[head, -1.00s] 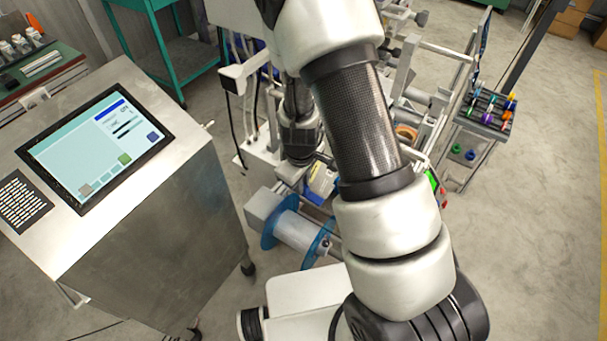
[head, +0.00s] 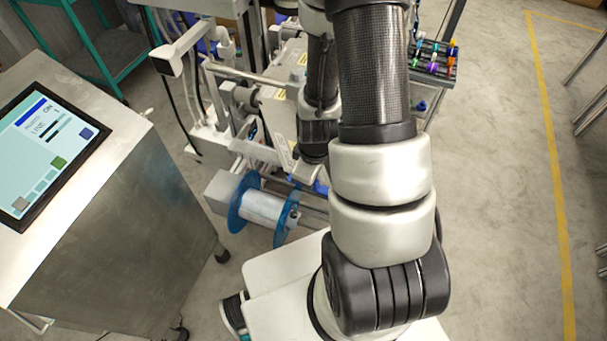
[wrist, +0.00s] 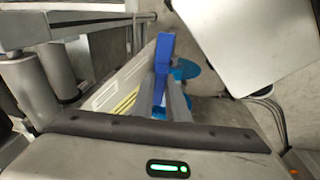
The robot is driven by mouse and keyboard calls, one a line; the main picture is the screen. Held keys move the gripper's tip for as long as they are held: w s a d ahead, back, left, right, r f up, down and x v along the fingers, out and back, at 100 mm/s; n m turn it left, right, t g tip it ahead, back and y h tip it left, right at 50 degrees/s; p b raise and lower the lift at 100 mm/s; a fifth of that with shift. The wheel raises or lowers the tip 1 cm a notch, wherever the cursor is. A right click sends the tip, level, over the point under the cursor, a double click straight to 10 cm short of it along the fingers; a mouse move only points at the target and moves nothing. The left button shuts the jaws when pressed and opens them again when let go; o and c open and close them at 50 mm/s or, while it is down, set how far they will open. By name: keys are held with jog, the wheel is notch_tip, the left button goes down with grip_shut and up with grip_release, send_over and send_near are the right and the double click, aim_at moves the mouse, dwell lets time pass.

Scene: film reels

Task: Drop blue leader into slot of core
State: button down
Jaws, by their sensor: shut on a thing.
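The blue leader (wrist: 164,48) is a flat blue strip, held upright between the two grey fingers of my gripper (wrist: 160,92) in the wrist view. The core is the pale cylinder (head: 263,208) between two blue flanges, left of my arm in the head view. In the wrist view part of a blue flange (wrist: 186,69) shows behind and right of the leader, with more blue below between the fingers. The leader appears apart from the core, but depth is hard to judge. The slot cannot be made out. In the head view my fingers are mostly hidden by my arm.
The machine frame with rollers (wrist: 55,72) stands close on the left in the wrist view. The console (head: 110,225) stands left of the reel. A small rack with coloured items (head: 430,58) is at the back right. Open floor (head: 500,200) lies to the right.

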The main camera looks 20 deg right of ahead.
jog(key=shift+s+a, duration=0.1)
jog(key=shift+a, duration=0.05)
jog(key=s+a+f, duration=0.2)
jog(key=a, duration=0.9)
jog(key=shift+s+a+b, duration=0.15)
jog(key=shift+a+b, duration=0.1)
jog(key=shift+b, duration=0.1)
dwell(1.5)
dwell(0.3)
jog(key=s+a+f+p, duration=0.1)
jog(key=s+a+p, duration=0.1)
jog(key=a, duration=0.9)
jog(key=shift+a+f, duration=0.3)
jog(key=shift+f, duration=0.05)
dwell(1.3)
jog(key=shift+s, duration=0.1)
jog(key=shift+s+a+f+p, duration=0.15)
jog(key=shift+a+p, duration=0.15)
jog(key=shift+a, duration=0.5)
jog(key=shift+s+a+f+p, duration=0.15)
jog(key=shift+a+p, duration=0.2)
jog(key=shift+a, duration=0.45)
jog(key=shift+s+a+f+p, duration=0.15)
jog(key=shift+a+p, duration=0.15)
jog(key=shift+a, duration=0.5)
